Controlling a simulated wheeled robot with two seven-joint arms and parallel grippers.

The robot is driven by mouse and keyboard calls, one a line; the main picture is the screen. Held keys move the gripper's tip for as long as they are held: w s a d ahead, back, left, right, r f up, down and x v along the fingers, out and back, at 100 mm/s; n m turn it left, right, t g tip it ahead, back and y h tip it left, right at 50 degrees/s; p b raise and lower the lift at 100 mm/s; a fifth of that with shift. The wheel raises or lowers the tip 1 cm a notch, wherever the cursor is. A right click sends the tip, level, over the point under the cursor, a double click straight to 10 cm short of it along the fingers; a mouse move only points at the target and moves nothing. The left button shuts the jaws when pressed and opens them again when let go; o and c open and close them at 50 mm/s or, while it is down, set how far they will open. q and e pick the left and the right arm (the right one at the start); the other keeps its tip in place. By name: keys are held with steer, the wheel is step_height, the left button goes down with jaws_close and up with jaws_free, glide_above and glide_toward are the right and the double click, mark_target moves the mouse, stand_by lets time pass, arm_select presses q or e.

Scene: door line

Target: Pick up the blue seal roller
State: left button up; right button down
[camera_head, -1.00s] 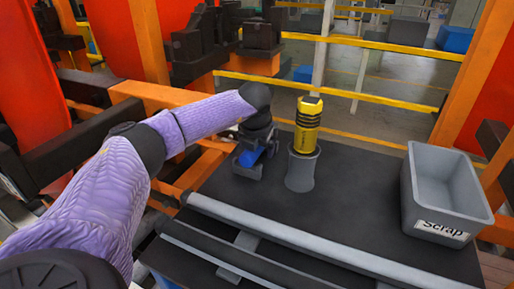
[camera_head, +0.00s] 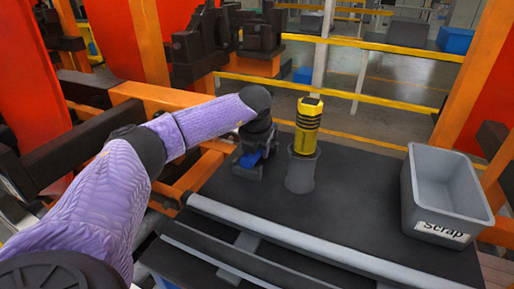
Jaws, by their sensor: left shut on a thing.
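The blue seal roller (camera_head: 251,159) is at the left side of the black table top, mostly hidden by my gripper; only a blue patch shows. My left gripper (camera_head: 254,168) reaches in from the left, points down and is shut on the roller. At this size I cannot tell whether the roller still touches the table. My right gripper is not in view.
A yellow and black tool (camera_head: 307,127) stands upright in a grey round holder (camera_head: 301,174) just right of my left gripper. A grey Scrap bin (camera_head: 409,190) stands at the right. The table's middle (camera_head: 350,205) is clear. Orange frame bars stand behind left.

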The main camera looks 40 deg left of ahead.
arm_select(q)
jaws_close()
step_height(320, 180, up, 11)
steer(key=shift+f+p, duration=0.2)
steer(key=shift+p, duration=0.95)
steer(key=shift+o, duration=0.6)
jaws_free()
jaws_close()
